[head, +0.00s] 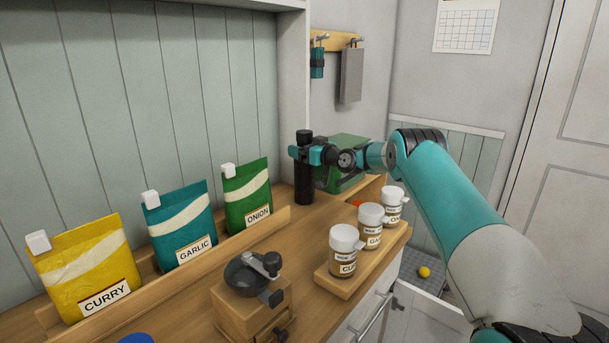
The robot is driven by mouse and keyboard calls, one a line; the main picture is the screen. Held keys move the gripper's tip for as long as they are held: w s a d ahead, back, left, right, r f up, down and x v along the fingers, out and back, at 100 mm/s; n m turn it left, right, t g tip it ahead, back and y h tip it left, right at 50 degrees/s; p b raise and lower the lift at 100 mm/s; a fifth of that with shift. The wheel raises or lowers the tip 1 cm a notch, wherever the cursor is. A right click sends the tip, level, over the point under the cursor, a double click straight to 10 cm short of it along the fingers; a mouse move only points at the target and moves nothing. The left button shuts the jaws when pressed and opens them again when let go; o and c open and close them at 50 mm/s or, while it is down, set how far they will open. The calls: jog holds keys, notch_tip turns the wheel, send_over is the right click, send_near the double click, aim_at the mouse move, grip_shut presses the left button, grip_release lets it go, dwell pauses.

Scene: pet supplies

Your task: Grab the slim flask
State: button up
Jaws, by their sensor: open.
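The slim flask (304,186) is a black upright cylinder with a black cap. It stands at the back of the wooden counter, near the corner of the panelled wall. My gripper (304,152) is open and level with the flask's upper part, just below the cap. It reaches in from the right, and its teal and black fingers overlap the flask in the head view. I cannot tell whether the fingers touch it. Part of the flask's upper body is hidden behind the fingers.
A green box (345,178) stands right behind my gripper. Curry (88,265), garlic (181,228) and onion (247,197) bags lean on the left. Three labelled jars (345,252) stand on a wooden tray (335,283) at the counter's right edge. A grinder (250,290) is in front.

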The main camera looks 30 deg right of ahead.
jog(key=c, duration=1.5)
jog(key=shift+c, duration=0.2)
